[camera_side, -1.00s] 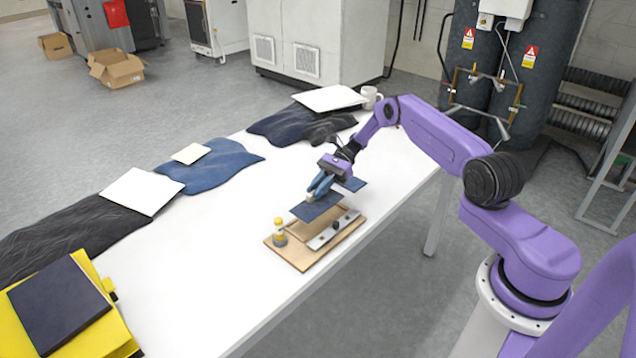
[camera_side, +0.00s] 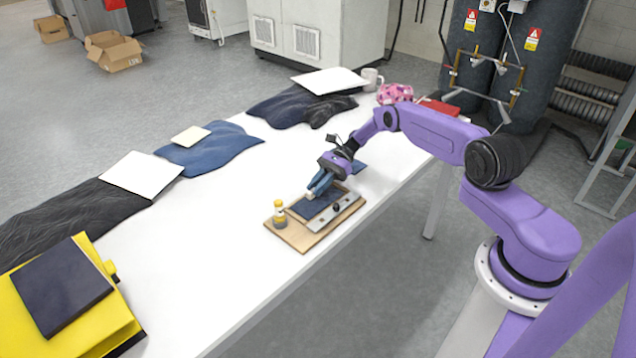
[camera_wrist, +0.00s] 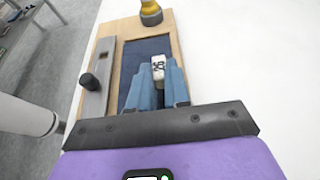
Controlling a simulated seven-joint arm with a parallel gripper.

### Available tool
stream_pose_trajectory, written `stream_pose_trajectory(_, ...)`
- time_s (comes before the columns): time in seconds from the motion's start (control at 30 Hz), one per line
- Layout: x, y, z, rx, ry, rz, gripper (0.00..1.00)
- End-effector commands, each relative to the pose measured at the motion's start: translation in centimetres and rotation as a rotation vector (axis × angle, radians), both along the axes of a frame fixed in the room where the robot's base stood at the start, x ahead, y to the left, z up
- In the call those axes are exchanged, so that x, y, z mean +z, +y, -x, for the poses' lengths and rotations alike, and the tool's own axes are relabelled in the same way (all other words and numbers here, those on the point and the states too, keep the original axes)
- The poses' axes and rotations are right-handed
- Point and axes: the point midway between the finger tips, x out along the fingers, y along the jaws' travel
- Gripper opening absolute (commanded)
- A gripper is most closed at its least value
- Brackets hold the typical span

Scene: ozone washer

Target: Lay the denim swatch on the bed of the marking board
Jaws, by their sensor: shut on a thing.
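The marking board (camera_side: 291,234) is a wooden board near the table's front edge, with a recessed bed and a metal bar (camera_side: 337,212) with a black knob along its front side. The dark blue denim swatch (camera_side: 313,207) lies within the bed, appearing flat; it also shows in the wrist view (camera_wrist: 146,48). My gripper (camera_side: 316,193) is low over the swatch. In the wrist view its blue fingers (camera_wrist: 158,78) are closed around a small white marked block (camera_wrist: 158,66) on the swatch. The fingers hide the swatch's near part.
A yellow-capped bottle (camera_side: 279,214) stands on the board's left end. Dark and blue cloths with pale cards (camera_side: 142,174) line the far edge. The middle table is clear.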

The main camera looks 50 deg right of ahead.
Motion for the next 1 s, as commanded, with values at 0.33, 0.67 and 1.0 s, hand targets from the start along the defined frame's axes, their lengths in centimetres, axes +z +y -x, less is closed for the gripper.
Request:
stream_pose_trajectory(0.33,-0.1,0.0,0.0,0.0,0.001,-0.001,0.27)
stream_pose_trajectory(0.67,-0.1,0.0,0.0,0.0,0.001,0.0,0.47)
stream_pose_trajectory(1.0,1.1,-3.1,0.0,-0.002,-0.002,0.001,0.47)
